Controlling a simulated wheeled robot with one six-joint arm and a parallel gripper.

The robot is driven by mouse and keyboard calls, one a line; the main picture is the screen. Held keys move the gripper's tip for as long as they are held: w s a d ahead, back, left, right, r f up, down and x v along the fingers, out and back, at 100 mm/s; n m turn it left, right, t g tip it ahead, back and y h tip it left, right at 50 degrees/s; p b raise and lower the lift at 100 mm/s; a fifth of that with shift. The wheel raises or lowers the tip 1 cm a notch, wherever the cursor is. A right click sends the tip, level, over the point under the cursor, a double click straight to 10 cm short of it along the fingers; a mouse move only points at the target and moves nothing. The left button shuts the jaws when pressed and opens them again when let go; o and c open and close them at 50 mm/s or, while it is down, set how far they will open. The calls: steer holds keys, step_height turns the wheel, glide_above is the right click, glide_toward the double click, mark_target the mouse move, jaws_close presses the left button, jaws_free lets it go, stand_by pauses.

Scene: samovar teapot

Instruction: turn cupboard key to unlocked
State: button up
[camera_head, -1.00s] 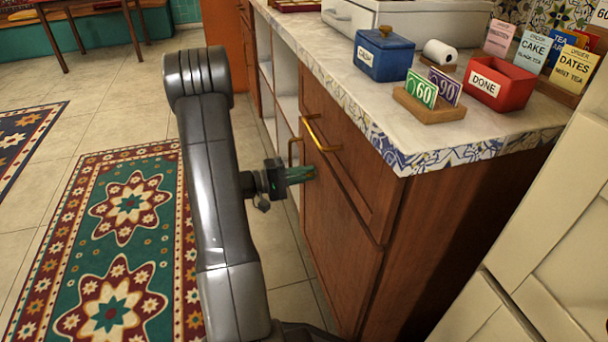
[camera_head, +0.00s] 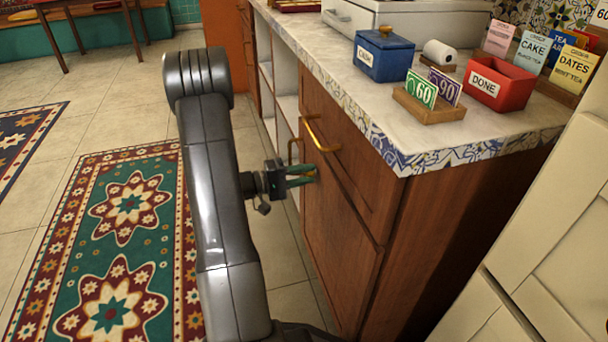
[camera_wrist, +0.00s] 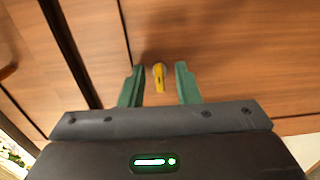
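The small brass-yellow key (camera_wrist: 159,76) sticks out from the brown wooden cupboard front in the wrist view. My gripper (camera_wrist: 159,84) is open, with one green finger on each side of the key and a visible gap on both sides. In the head view my gripper (camera_head: 308,175) is at the cupboard door (camera_head: 338,240), just below the counter's front edge. The key is too small there to make out clearly. The key's lock position cannot be told.
A brass handle (camera_head: 320,136) sits on the cupboard front above my gripper. The marble counter (camera_head: 400,118) holds a blue box (camera_head: 383,55), a red DONE tray (camera_head: 500,86) and a number-card holder (camera_head: 428,104). Open floor and a patterned rug (camera_head: 105,245) lie left.

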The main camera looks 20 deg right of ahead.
steer(key=a+p, duration=0.3)
steer(key=a, duration=1)
steer(key=shift+w+a+p, duration=0.35)
steer(key=shift+w+a, duration=0.05)
steer(key=shift+d, duration=0.1)
steer(key=d+b, duration=0.3)
steer(key=d, duration=1)
steer(key=shift+s+d+b, duration=0.3)
steer(key=shift+s+b, duration=0.05)
